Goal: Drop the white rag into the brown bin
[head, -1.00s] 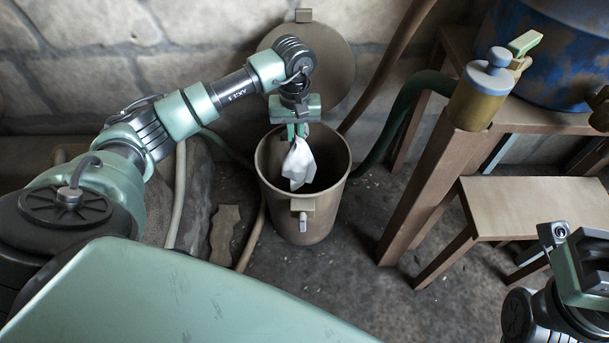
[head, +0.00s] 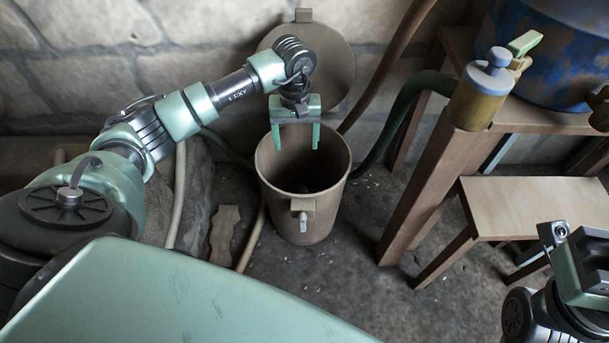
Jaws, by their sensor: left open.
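The brown bin (head: 304,226) stands on the floor by the wall, upright, its round lid (head: 335,62) swung up behind it. My left gripper (head: 296,143) is over the bin's mouth, pointing down, with its two green fingers spread apart and nothing between them. The white rag does not show in the head view now. The bin's inside is dark and its lower part is hidden by the front wall. Part of my right arm shows at the lower right, but its gripper fingers cannot be made out.
A brown wooden table (head: 436,175) on the right carries a blue drum (head: 565,50) and a yellowish can with a grey top (head: 474,98). A lower wooden stool (head: 535,205) stands in front. A green hose (head: 391,118) runs down right of the bin.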

